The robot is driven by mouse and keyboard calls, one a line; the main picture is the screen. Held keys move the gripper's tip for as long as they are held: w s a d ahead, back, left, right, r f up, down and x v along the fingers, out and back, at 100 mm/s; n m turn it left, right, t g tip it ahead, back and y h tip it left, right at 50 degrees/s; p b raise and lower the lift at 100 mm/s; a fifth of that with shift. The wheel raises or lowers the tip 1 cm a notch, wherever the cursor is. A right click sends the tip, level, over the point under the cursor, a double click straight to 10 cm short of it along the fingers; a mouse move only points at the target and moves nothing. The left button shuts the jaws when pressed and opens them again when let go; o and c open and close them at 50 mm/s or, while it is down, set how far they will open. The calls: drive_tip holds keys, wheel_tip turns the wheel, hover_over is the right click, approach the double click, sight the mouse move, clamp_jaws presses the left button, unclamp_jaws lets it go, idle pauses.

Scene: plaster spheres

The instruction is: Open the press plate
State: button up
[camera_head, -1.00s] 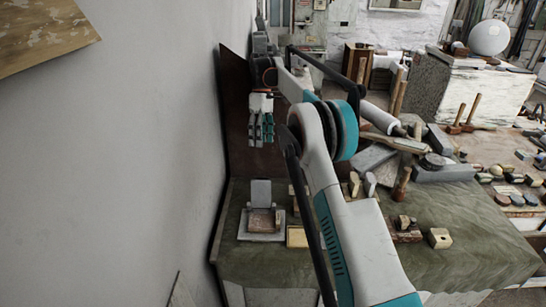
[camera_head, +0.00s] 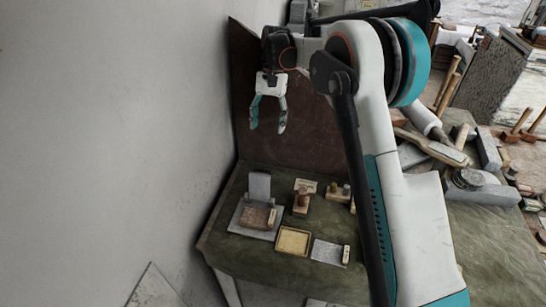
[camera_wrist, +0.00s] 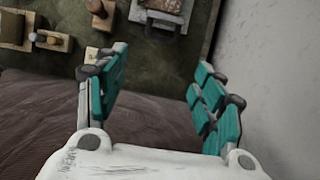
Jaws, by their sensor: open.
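The press stands on the green-topped table near the wall. It has a flat grey base (camera_head: 244,223), a brown block (camera_head: 257,216) on it and a grey plate (camera_head: 259,186) standing upright at the back of the block. My gripper (camera_head: 268,127) is open and empty, fingers pointing down, well above the table and behind the press. In the wrist view, the grey base (camera_wrist: 140,14) is cut off by the top edge, beyond the open fingers (camera_wrist: 160,64). The upright plate is hard to make out there.
A yellow tray (camera_head: 293,241) and a grey slab (camera_head: 326,252) lie right of the press. Wooden stamps (camera_head: 302,198) stand behind them. A dark brown board (camera_head: 300,125) rises at the table's back. The grey wall (camera_head: 120,130) is close on the left.

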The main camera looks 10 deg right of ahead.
drive_tip(key=b, duration=0.2)
approach(261, 184)
wheel_tip(261, 184, down, 5)
drive_tip(key=w, duration=0.2)
drive_tip(key=shift+d+f, duration=0.1)
drive_tip(key=shift+f, duration=0.05)
clamp_jaws()
